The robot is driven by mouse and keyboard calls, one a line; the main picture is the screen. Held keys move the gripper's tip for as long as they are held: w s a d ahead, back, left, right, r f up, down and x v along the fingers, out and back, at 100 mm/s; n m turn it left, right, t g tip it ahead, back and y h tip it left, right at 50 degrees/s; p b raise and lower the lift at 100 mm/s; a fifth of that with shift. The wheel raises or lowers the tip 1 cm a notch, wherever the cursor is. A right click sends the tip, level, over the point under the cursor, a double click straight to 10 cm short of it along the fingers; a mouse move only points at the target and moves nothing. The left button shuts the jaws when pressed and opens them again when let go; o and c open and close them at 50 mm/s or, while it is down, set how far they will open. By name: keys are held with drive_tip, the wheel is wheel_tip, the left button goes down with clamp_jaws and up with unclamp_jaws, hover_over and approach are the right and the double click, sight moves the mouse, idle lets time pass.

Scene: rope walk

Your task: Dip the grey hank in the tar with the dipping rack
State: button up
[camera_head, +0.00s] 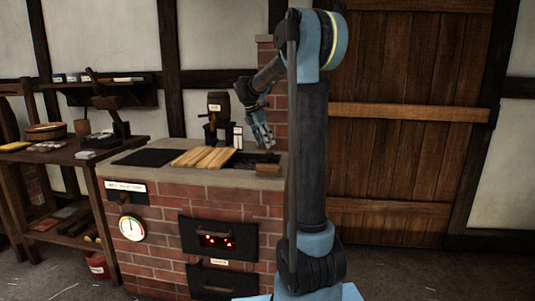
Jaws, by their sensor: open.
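My gripper (265,142) hangs at the end of my arm above the right back part of the brick furnace (165,218). It points down and holds nothing that I can see. A light slatted wooden board (203,157) lies on the furnace top, left of and below my gripper. A dark flat area (146,157) is left of the board; I cannot tell whether it is a plate or tar. A small brown wooden piece (266,168) lies near the right end, below my gripper. I cannot make out the grey hank or the dipping rack for certain.
A small dark cask (215,108) stands at the furnace's back. The furnace front has a round gauge (132,228) and a glowing opening (217,241). A cluttered workbench (62,155) stands left, with a red bucket (97,265) below. A wooden door (410,110) is right.

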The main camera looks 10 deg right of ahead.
drive_tip(key=shift+x, duration=3.05)
clamp_jaws()
wheel_tip(320, 180, up, 9)
